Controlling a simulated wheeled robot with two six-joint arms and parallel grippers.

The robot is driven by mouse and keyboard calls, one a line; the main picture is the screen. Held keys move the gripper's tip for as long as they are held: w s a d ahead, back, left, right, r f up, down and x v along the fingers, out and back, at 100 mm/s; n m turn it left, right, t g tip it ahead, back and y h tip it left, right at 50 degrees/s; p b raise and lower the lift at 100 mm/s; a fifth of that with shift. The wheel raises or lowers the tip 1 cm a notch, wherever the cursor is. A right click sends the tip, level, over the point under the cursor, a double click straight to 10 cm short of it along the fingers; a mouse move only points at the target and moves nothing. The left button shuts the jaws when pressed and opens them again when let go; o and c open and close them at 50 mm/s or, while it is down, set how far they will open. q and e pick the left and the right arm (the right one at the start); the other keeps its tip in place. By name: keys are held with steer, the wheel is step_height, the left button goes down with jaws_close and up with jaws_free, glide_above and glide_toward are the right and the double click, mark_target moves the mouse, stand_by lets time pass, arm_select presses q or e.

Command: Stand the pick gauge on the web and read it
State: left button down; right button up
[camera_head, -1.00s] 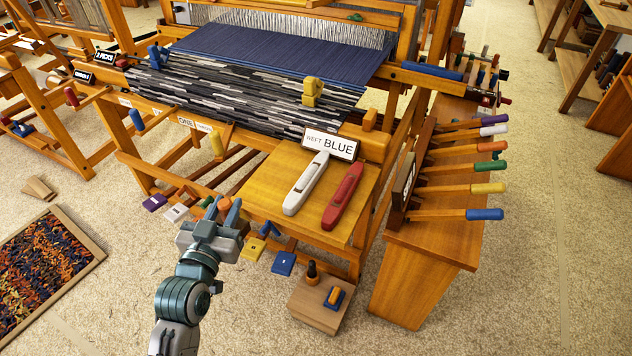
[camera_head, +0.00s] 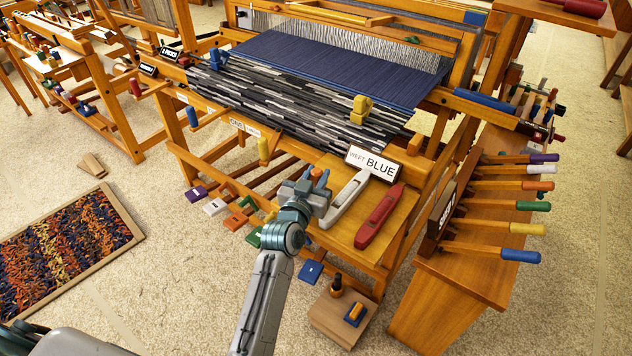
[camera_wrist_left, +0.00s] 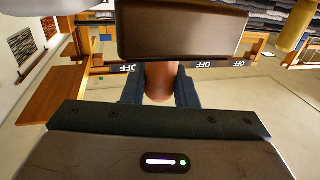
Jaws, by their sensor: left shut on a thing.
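The web on the loom is a dark blue cloth (camera_head: 335,65) with a grey, black and white striped part (camera_head: 290,105) in front of it. My left gripper (camera_head: 314,177) is shut on a small brown piece, apparently the pick gauge (camera_wrist_left: 160,82), in front of the loom's front beam and left of the white shuttle. In the left wrist view its rounded brown part sits between the fingers. A dark brown block (camera_wrist_left: 180,32) shows just beyond; I cannot tell whether it belongs to the piece. My right gripper is out of view.
A white shuttle (camera_head: 344,199) and a red shuttle (camera_head: 379,216) lie on the shelf by the "WEFT BLUE" sign (camera_head: 373,163). A yellow stepped piece (camera_head: 360,109) sits on the striped cloth. Coloured levers (camera_head: 520,255) stick out at right. A low wooden block (camera_head: 338,318) stands on the floor.

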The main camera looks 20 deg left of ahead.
arm_select(q)
step_height(320, 180, down, 2)
steer(key=shift+a+f, duration=0.1)
steer(key=shift+f, duration=0.15)
steer(key=shift+f, duration=0.1)
steer(key=c, duration=1.6)
jaws_free()
steer(key=shift+s+f, duration=0.1)
steer(key=o, duration=0.5)
steer(key=shift+c, duration=0.2)
